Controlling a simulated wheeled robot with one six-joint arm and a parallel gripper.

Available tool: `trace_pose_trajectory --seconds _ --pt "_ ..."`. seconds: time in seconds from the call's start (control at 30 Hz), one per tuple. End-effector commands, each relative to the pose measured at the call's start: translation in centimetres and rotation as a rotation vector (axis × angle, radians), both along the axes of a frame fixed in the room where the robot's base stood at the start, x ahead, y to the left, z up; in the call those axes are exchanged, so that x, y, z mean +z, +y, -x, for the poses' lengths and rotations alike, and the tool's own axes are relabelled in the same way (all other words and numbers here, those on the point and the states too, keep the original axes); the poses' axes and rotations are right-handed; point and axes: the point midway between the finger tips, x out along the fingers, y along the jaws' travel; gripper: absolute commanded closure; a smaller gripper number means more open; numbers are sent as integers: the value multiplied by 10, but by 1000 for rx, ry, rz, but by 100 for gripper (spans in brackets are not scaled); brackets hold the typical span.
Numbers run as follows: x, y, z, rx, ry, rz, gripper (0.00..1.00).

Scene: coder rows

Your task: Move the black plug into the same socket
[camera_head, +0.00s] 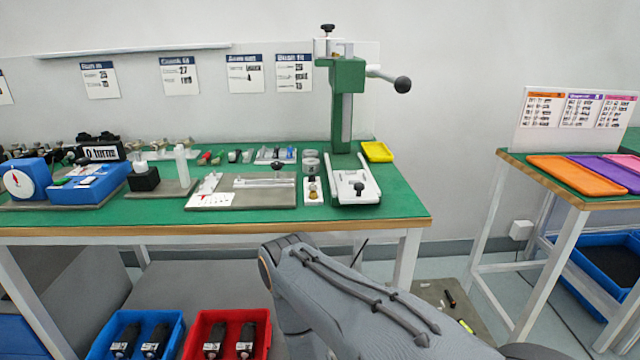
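No part that I can surely call the black plug shows. A small black piece (450,298) lies on a grey-brown mat on the floor, right of my arm; it is too small to identify. A white box (521,229), perhaps a wall socket, is low on the wall behind the right table's legs. A thin dark line beside my arm may be a cable; its ends are hidden. My grey arm reaches up from the bottom right to the front of the workbench. Its fingers do not show, so what they hold is hidden.
The green workbench (390,204) carries a green hand press (348,112), a grey fixture plate (275,196) and blue devices. Below stand blue (176,340) and red (262,350) bins holding black parts. A right table (540,182) holds coloured trays. A yellow-green piece (467,326) lies on the floor mat.

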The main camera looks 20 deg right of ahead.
Motion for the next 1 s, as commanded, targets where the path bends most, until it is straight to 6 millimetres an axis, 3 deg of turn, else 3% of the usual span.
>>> trace_pose_trajectory --seconds 0.87,0.9,1.0 --pt "0 -1 -5 0 -1 0 100" --pt "0 -1 -5 0 -1 0 66" --pt "0 -1 -5 0 -1 0 51"
